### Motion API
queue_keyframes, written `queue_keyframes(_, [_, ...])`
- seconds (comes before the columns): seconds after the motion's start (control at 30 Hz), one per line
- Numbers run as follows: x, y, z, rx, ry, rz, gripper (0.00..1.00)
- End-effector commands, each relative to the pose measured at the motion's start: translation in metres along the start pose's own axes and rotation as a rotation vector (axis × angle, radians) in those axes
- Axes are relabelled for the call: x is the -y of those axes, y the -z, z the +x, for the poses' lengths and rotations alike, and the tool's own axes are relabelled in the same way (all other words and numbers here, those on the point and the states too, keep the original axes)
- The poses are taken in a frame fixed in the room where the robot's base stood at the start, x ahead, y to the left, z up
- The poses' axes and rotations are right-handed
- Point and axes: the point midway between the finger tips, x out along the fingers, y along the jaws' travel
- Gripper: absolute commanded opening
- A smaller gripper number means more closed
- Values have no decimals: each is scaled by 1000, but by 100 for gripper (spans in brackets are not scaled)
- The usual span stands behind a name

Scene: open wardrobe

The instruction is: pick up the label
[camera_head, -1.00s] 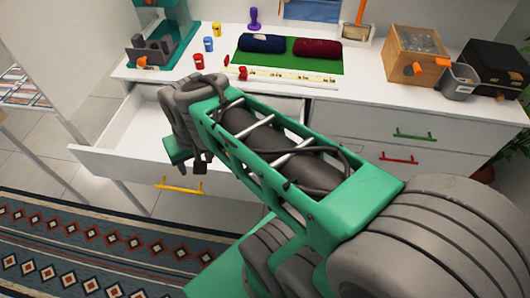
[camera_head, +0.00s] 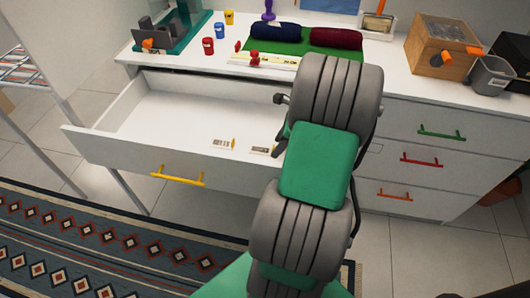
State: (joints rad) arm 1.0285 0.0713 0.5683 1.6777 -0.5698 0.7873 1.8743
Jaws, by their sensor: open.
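Two small pale labels lie inside the open white drawer (camera_head: 165,112), near its front right part. One label (camera_head: 222,143) lies clear, with a yellowish end at its right. The other label (camera_head: 261,150) lies farther right, close to the edge of my arm in the picture. Their print is too small to read. My arm's grey and green links cover the right part of the drawer.
The drawer front has a yellow handle (camera_head: 178,178). On the white top stand red (camera_head: 208,46), blue (camera_head: 220,30) and yellow cups, a green mat with two rolled cloths, a wooden box (camera_head: 441,44) and a grey bin (camera_head: 490,76). A patterned rug (camera_head: 110,240) covers the floor.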

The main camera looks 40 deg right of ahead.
Motion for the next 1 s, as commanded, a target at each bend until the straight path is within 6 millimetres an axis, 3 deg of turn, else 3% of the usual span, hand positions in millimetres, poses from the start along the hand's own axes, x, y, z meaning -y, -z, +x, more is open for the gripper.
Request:
queue_keyframes(0.1, [0, 1, 19, 0, 0, -1, 53])
queue_keyframes(0.33, [0, 0, 19, -1, 1, -1, 51])
queue_keyframes(0.9, [0, 0, 19, -1, 1, -2, 4])
queue_keyframes(1.0, [0, 0, 19, -1, 1, -1, 0])
